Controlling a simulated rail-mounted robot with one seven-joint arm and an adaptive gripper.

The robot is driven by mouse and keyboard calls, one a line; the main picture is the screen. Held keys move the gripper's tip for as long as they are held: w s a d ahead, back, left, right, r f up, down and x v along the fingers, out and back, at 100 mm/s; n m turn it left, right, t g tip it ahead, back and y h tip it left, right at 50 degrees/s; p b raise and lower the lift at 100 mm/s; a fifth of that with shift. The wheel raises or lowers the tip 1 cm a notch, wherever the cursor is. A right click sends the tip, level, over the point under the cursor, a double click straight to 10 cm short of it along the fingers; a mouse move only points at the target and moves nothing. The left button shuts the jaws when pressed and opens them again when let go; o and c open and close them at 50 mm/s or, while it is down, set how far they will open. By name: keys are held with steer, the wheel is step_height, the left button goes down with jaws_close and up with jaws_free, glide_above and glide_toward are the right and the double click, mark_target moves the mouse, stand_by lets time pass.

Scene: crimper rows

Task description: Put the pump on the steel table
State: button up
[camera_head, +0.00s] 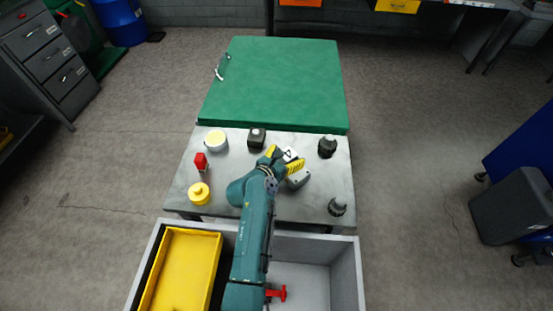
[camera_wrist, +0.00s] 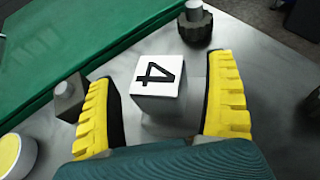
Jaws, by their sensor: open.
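The steel table (camera_head: 232,172) is a grey metal top with several small objects on it. My gripper (camera_head: 285,160) is over its middle, open, its yellow fingers wide apart. A white-topped block marked 4 (camera_wrist: 157,76) stands between the fingers in the wrist view, with a gap to each finger; its white top also shows in the head view (camera_head: 291,154). I cannot tell which object is the pump. A red part (camera_head: 283,293) lies in the grey crate, partly hidden by my arm.
On the table are a red piece (camera_head: 201,161), a yellow knob (camera_head: 199,194), a pale-topped jar (camera_head: 216,141), a black block (camera_head: 257,138) and dark knobs (camera_head: 327,147). A green surface (camera_head: 275,85) adjoins behind. The grey crate (camera_head: 347,275) in front holds a yellow tray (camera_head: 217,252).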

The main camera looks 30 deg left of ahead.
steer(key=p+v, duration=0.3)
steer(key=v, duration=0.6)
steer(key=w+d+r+n+t, duration=0.2)
steer(key=r+t, duration=0.1)
steer(key=r, duration=0.5)
steer(key=w+d+r+n+t, duration=0.2)
steer(key=d+r+t, duration=0.1)
steer(key=r, duration=0.5)
steer(key=s+d+r+n+t+y, duration=0.1)
steer(key=s+d+r+n+y, duration=0.15)
steer(key=r+n+y, duration=0.45)
steer(key=s+d+r+n+t+y, duration=0.15)
steer(key=s+r+n, duration=0.25)
steer(key=r+n, duration=0.65)
steer(key=s+d+r+n+t+y, duration=0.1)
steer(key=s+r+n+t+y, duration=0.15)
steer(key=r+n+y, duration=0.5)
steer(key=s+d+r+n+g+h, duration=0.1)
steer(key=s+d+n+h, duration=0.3)
steer(key=d+h, duration=0.3)
steer(key=s+d+r+n+g+h, duration=0.1)
steer(key=s+d+n+h, duration=0.3)
steer(key=s+d+h, duration=0.2)
steer(key=d+h, duration=0.2)
steer(key=d, duration=0.2)
steer(key=shift+r, duration=0.4)
